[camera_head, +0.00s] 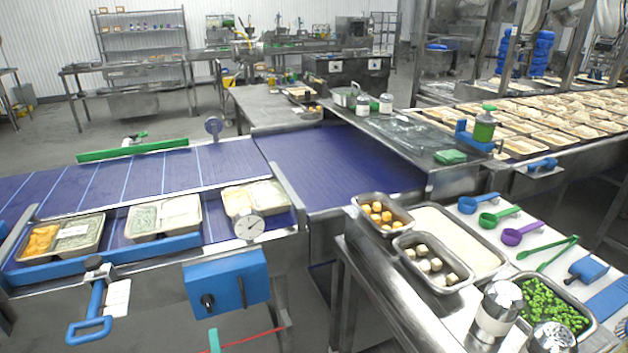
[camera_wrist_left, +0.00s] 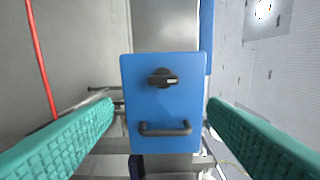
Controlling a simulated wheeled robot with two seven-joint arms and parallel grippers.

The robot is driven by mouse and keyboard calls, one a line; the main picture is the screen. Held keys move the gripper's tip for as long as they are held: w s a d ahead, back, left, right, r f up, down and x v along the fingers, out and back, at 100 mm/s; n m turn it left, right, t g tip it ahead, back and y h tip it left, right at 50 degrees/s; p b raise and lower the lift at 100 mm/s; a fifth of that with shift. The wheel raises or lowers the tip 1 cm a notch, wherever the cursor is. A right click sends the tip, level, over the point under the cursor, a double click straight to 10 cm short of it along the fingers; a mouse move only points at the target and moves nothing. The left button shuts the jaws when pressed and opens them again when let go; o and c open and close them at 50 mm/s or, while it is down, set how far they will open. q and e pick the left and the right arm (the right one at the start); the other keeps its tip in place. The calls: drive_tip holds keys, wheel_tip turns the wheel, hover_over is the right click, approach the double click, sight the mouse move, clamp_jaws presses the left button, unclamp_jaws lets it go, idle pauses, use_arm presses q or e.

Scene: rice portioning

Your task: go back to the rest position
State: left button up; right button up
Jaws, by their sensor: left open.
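My left gripper (camera_head: 214,341) shows only as a teal fingertip at the bottom edge of the head view, below the blue control box (camera_head: 246,280). In the left wrist view, the two teal fingers of this gripper (camera_wrist_left: 160,108) are spread wide with nothing between them. The blue box (camera_wrist_left: 162,106), with a black knob and a dark handle, lies beyond the fingers, apart from them. My right gripper is not in view.
A purple conveyor (camera_head: 200,172) carries filled trays (camera_head: 80,235). At the right, a steel table holds a pan of peas (camera_head: 548,306), pans of cubes (camera_head: 384,213), scoops (camera_head: 515,234) and shakers (camera_head: 495,310). A red line (camera_wrist_left: 41,62) runs beside the left finger.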

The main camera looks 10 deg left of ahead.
use_arm(q)
drive_tip(key=s+d+f+m+g+h, duration=0.1)
drive_tip(key=s+d+f+m+h, duration=0.3)
drive_tip(key=f, duration=0.3)
drive_tip(key=s+d+f+m+g+h, duration=0.2)
drive_tip(key=s+f+m, duration=0.25)
drive_tip(key=f, duration=0.25)
drive_tip(key=s+d+f+m+g+h, duration=0.1)
drive_tip(key=s+d+f+m+h, duration=0.25)
drive_tip(key=f+m, duration=0.3)
drive_tip(key=s+f+m+g, duration=0.3)
drive_tip(key=s+f, duration=0.2)
drive_tip(key=s, duration=0.5)
drive_tip(key=s+a+f+m+g, duration=0.1)
drive_tip(key=s+f+m+g, duration=0.2)
drive_tip(key=s, duration=0.7)
drive_tip(key=s+a+f+m+g, duration=0.1)
drive_tip(key=s+f+m+g, duration=0.3)
drive_tip(key=s+f, duration=0.3)
drive_tip(key=s+m, duration=0.1)
drive_tip(key=s, duration=0.2)
drive_tip(key=shift+s, duration=0.4)
drive_tip(key=shift+f, duration=0.1)
